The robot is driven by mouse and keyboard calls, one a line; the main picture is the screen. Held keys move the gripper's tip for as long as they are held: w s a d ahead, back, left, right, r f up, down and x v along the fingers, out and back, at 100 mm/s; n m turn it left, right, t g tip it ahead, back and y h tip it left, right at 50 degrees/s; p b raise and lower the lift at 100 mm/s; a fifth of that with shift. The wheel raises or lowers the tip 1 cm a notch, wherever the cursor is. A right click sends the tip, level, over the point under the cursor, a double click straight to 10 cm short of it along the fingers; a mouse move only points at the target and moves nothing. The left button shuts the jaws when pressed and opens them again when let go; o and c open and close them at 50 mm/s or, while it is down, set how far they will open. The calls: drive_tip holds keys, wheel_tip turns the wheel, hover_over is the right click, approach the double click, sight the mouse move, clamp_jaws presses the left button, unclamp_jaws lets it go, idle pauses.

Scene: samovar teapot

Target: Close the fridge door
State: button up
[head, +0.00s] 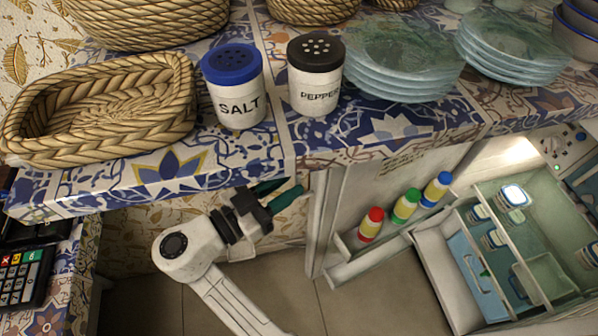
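The fridge (468,190) stands open under the counter at the right, with its lit inside showing. Its white door (352,187) is swung out to the left of the opening, and its inner side faces right. The door shelf (362,262) holds small bottles with red, green and blue caps. My gripper (290,186) is left of the door, just below the counter edge. Its two dark green fingers look apart, with nothing visible between them. The fingertips are close to the door's left edge; I cannot tell whether they touch it. The counter hides the door's top.
The tiled counter (160,180) overhangs my gripper. It holds a woven basket (100,105), a salt shaker (235,88), a pepper shaker (316,80) and glass plates (400,60). A pulled-out fridge drawer (440,275) is right of the door. Bare floor (280,290) shows below.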

sight(296, 181)
drive_tip(key=shift+x, duration=1.75)
drive_tip(key=shift+c, duration=0.3)
clamp_jaws()
